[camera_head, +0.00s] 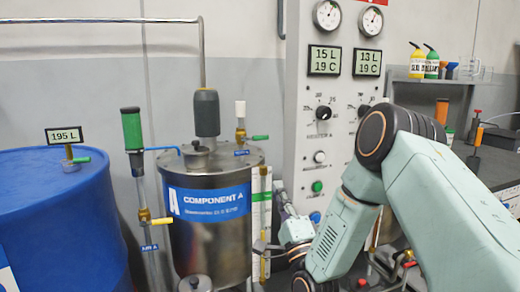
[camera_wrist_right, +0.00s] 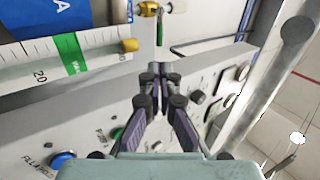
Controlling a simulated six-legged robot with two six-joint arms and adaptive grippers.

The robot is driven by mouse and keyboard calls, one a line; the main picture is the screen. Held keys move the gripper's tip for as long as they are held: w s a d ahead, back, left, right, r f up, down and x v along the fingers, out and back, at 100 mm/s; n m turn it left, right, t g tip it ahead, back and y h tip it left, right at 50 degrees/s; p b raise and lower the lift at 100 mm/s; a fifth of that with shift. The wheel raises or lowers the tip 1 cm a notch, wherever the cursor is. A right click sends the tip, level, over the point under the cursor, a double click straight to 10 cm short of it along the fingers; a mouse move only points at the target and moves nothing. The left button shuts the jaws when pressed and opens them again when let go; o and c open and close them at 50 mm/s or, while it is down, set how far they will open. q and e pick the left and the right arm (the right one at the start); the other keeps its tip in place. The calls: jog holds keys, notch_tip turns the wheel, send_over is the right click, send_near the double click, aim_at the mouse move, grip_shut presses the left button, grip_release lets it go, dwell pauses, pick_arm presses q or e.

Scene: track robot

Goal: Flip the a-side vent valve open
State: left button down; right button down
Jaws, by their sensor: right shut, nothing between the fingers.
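The component A tank (camera_head: 210,225) is a steel drum with a blue label, left of the panel. On its lid stands a small valve (camera_head: 240,132) with a white cap and a green lever (camera_head: 260,137) pointing right; its tag is too small to read. My right gripper (camera_head: 281,190) is right of the tank, below the lever and apart from it. In the wrist view the right gripper (camera_wrist_right: 153,72) is shut and empty. Beyond its tips a green lever (camera_wrist_right: 160,32) hangs from a brass fitting (camera_wrist_right: 150,9), apparently the same valve. My left gripper is not in view.
A level gauge with yellow cap (camera_wrist_right: 130,45) and a green-banded scale (camera_wrist_right: 70,52) stands close beside the right gripper. The control panel (camera_head: 300,110) with knobs and displays rises behind. A blue drum (camera_head: 60,220) and a pipe with green grip (camera_head: 131,130) are at left.

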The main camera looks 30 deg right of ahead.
send_near(261, 139)
jog(key=x, duration=0.6)
jog(key=shift+w+a+f, duration=0.1)
jog(key=shift+w+d, duration=0.2)
jog(key=shift+w, duration=0.15)
jog(key=shift+r, duration=0.2)
jog(key=shift+a, duration=0.1)
jog(key=shift+p, duration=0.35)
jog(key=shift+s+r+n+y, duration=0.1)
jog(key=shift+r+n+y, duration=0.05)
jog(key=shift+n+y, duration=0.55)
jog(key=shift+d+r+n+y+p, duration=0.1)
jog(key=shift+d+n+y+p, duration=0.1)
jog(key=shift+n+y+p, duration=0.4)
